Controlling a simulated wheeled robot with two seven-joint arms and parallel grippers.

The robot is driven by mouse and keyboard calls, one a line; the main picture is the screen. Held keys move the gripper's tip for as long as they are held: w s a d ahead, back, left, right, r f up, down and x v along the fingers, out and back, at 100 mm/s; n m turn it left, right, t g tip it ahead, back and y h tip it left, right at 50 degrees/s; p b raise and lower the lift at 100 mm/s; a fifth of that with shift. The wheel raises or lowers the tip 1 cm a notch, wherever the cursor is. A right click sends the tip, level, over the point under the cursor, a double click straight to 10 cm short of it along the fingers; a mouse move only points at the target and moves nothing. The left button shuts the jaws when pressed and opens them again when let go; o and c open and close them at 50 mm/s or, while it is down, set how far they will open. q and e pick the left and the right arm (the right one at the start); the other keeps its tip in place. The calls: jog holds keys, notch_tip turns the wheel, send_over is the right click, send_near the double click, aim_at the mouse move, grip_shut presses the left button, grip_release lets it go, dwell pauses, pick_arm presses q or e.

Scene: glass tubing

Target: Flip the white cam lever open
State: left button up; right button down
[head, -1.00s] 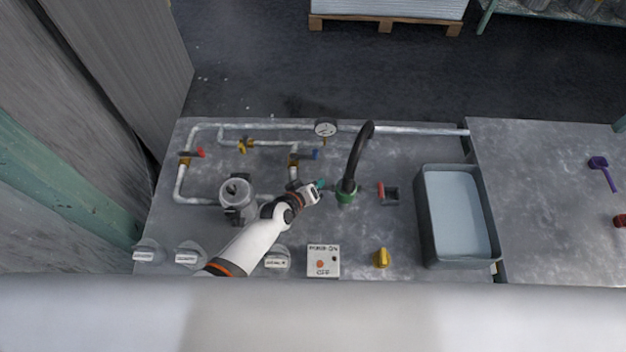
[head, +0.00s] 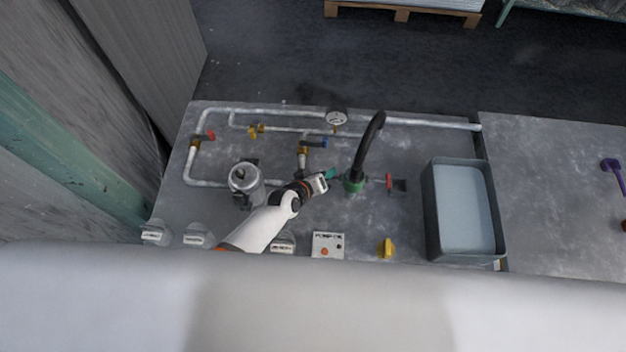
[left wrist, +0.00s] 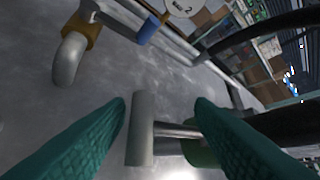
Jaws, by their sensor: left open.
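The white cam lever (left wrist: 140,128) shows in the left wrist view as a pale upright bar on a metal stem. The stem runs right to a green collar (left wrist: 200,152) at the foot of the black gooseneck spout. My left gripper (left wrist: 160,105) is open, and the lever appears between its teal fingers, closer to the left one. I see no clear contact. In the head view my left gripper (head: 331,175) is just left of the green collar (head: 354,183); the lever cannot be made out there. My right gripper is not in view.
The black spout (head: 368,145) rises beside my left gripper. A blue-handled valve (head: 316,143) is behind it, a round gauge (head: 336,118) farther back. A metal canister (head: 243,178) stands left, a red-handled part (head: 390,183) right. A grey basin (head: 462,210) is farther right.

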pick_arm(q)
jog(key=p+v, duration=0.2)
jog(key=v, duration=0.9)
jog(key=shift+s, duration=0.2)
jog(key=shift+c, duration=0.3)
